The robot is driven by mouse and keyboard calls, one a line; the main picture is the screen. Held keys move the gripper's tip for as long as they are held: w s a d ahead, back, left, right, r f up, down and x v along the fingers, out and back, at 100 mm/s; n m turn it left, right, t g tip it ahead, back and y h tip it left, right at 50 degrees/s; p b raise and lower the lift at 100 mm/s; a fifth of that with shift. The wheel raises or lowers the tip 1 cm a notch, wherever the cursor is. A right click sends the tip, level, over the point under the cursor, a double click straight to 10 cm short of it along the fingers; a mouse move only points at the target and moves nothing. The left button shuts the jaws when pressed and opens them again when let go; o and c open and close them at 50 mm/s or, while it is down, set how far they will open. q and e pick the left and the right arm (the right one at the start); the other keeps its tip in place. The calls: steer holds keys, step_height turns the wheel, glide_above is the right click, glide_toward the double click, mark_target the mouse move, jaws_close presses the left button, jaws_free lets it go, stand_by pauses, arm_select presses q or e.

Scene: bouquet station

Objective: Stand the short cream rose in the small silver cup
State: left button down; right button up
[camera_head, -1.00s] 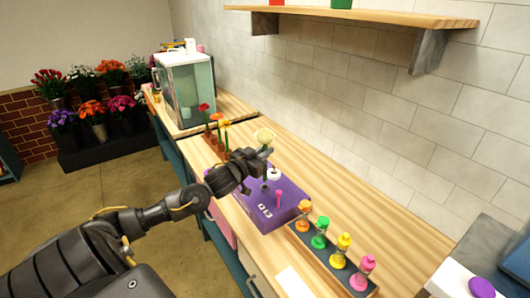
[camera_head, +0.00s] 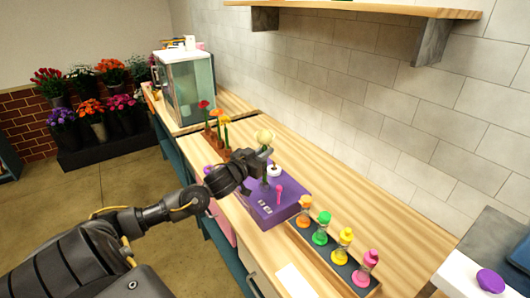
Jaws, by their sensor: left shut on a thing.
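The cream rose (camera_head: 264,136) shows its pale bloom just above my left gripper (camera_head: 265,157). My left gripper is shut on the rose, which stands roughly upright over the far part of a purple box (camera_head: 290,203). Part of a green stem shows below the fingers; its lower end is hard to make out. I cannot clearly pick out the small silver cup; the gripper and wrist cover part of that area. My right gripper is out of view.
A white round piece (camera_head: 274,171) and a pink knobbed stick (camera_head: 279,194) are on the purple box. Behind it, a brown rack (camera_head: 215,143) holds red and orange flowers. A tray (camera_head: 325,262) of several coloured bottles stands in front. The counter by the wall is clear.

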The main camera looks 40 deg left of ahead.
arm_select(q)
steer(key=shift+s, duration=0.1)
steer(key=shift+f+p, duration=0.3)
steer(key=shift+p, duration=0.25)
stand_by(0.7)
steer(key=shift+f, duration=1.35)
stand_by(1.5)
steer(key=c, duration=0.8)
jaws_free()
